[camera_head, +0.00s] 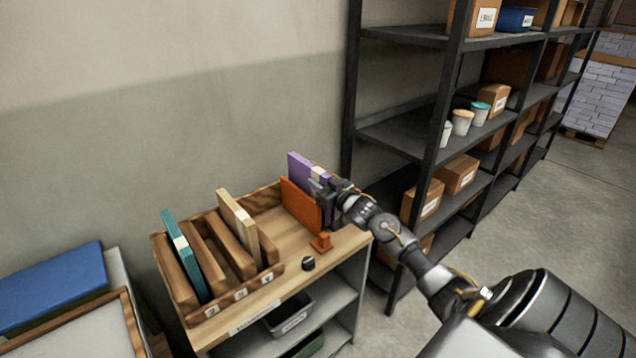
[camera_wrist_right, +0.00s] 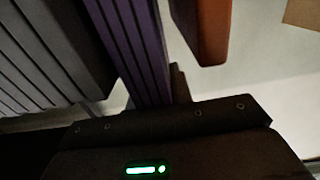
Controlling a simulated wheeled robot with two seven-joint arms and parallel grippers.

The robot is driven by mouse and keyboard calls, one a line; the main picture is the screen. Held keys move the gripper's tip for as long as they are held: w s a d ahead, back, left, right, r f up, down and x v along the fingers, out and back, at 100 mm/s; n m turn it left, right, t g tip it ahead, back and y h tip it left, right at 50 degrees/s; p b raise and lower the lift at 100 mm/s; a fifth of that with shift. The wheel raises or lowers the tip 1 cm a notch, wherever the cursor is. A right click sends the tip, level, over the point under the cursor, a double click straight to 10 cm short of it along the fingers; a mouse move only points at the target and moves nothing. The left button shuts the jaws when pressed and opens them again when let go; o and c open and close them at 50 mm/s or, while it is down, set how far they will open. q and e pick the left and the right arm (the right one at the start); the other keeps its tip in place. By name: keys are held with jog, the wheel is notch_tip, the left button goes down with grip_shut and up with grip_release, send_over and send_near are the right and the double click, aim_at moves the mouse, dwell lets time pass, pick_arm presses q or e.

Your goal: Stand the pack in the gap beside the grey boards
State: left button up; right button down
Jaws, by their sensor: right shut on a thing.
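The purple pack (camera_head: 297,164), with a pale band, stands upright at the right end of the wooden bench top. My right gripper (camera_head: 325,190) is shut on it; the head view hides much of the jaws. In the right wrist view the ridged edge of the purple pack (camera_wrist_right: 135,45) runs up from the gripper (camera_wrist_right: 150,100). Grey ridged boards (camera_wrist_right: 50,50) are close along its left side there. An orange upright board (camera_wrist_right: 212,30) is to its right, apart from it. The orange board (camera_head: 299,203) also shows in the head view. Whether the pack's base touches the bench is hidden.
A wooden rack (camera_head: 197,319) with dividers holds a teal pack (camera_head: 186,255) and a cream pack (camera_head: 239,228). An orange handled piece (camera_head: 321,242) and a black knob (camera_head: 308,263) are near the bench's front edge. Dark metal shelving (camera_head: 352,100) rises at right.

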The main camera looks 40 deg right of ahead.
jog(key=shift+r, duration=0.1)
jog(key=shift+f, duration=0.55)
jog(key=c, duration=1.2)
grip_release()
jog(key=shift+c, duration=0.2)
jog(key=shift+r, duration=0.75)
jog(key=s+b, duration=0.1)
jog(key=s, duration=1.1)
jog(key=shift+a+f+b, duration=0.15)
jog(key=shift+b, duration=0.15)
